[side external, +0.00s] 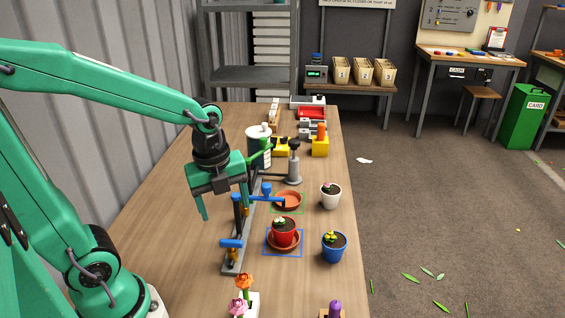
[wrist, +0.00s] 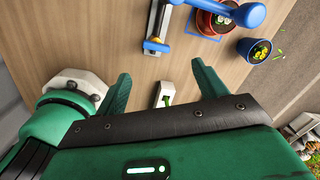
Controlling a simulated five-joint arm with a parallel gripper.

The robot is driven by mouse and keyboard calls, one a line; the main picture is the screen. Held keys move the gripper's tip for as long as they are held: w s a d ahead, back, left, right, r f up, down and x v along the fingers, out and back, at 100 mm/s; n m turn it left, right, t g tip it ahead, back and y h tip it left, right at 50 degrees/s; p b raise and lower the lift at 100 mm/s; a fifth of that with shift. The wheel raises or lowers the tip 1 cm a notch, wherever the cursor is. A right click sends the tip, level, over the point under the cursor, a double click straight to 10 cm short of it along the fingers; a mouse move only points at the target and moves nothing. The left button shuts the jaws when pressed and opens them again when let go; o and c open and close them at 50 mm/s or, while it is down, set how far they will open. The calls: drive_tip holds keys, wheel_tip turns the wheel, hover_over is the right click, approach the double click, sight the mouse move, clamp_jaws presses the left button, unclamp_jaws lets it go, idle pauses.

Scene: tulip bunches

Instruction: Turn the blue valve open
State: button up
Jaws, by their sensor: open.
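Two blue valve handles sit on a grey rail (side external: 233,262) on the bench. The nearer blue handle (side external: 231,243) lies crosswise over a brass fitting; the farther blue handle (side external: 272,198) sticks out to the right, towards an empty saucer. In the wrist view, a small blue handle (wrist: 156,46) lies ahead of the fingers, and a longer blue handle (wrist: 238,17) crosses the top right. I cannot tell which handle is the task's valve. My gripper (side external: 225,203) is open and empty, above and beside the rail. In the wrist view, my gripper (wrist: 160,74) touches neither handle.
A red pot (side external: 284,236) on a saucer, a blue pot (side external: 333,247) and a white pot (side external: 330,198) stand right of the rail. A grey post (side external: 294,168) stands behind. Flowers (side external: 243,291) stand in front. The bench left of the rail is clear.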

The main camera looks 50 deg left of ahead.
sight(231, 240)
drive_tip(key=f+m, duration=0.1)
drive_tip(key=m, duration=0.2)
drive_tip(key=f+m+g, duration=0.1)
drive_tip(key=m, duration=0.1)
drive_tip(key=shift+w+a+f, duration=0.15)
drive_tip(key=shift+w+f, duration=0.1)
drive_tip(key=shift+f, duration=0.05)
drive_tip(key=shift+f, duration=3.9)
drive_tip(key=c, duration=1)
